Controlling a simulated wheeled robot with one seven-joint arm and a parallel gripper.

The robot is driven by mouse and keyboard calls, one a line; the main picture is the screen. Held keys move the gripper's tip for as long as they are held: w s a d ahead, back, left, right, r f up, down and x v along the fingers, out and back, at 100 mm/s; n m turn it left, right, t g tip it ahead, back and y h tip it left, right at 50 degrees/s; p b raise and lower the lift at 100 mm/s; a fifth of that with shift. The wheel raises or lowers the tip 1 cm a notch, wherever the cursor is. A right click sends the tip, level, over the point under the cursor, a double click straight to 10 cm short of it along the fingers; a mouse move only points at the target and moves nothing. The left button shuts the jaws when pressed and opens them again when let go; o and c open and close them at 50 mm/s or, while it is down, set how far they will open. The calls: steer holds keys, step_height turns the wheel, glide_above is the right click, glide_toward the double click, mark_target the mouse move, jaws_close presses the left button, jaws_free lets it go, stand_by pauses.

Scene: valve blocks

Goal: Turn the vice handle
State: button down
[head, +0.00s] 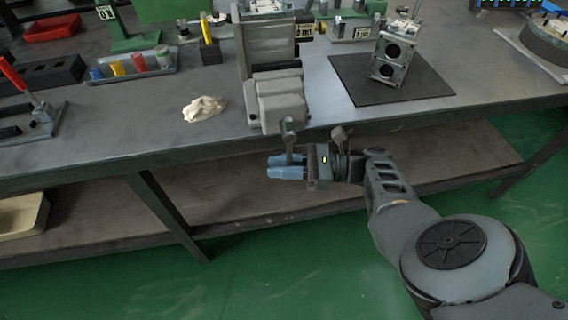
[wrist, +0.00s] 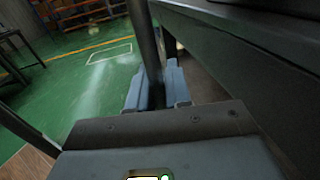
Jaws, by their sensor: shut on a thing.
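The grey bench vice (head: 275,95) is mounted at the front edge of the workbench. Its handle (head: 289,140) is a grey bar with a knob-like upper end, hanging down in front of the bench edge. My gripper (head: 274,167) has blue fingers and reaches in from the right, below the vice. It is shut on the lower part of the handle. In the wrist view the handle (wrist: 145,40) is a dark bar passing between the blue fingers of my gripper (wrist: 157,80). The handle's lower end is hidden by the fingers.
The workbench (head: 130,115) has its front edge just above my gripper. A crumpled pale cloth (head: 204,108) lies left of the vice. A metal block with round openings (head: 392,58) stands on a black mat (head: 425,85) to the right. A lower shelf (head: 240,200) runs beneath.

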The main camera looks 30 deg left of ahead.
steer(key=shift+s+f, duration=0.1)
steer(key=shift+f, duration=0.05)
steer(key=c, duration=1.1)
jaws_free()
steer(key=shift+c, duration=0.2)
steer(key=b+v, duration=0.1)
steer(key=v, duration=0.6)
steer(key=shift+w+d+b, duration=0.25)
steer(key=shift+d+b, duration=0.1)
steer(key=shift+b, duration=0.05)
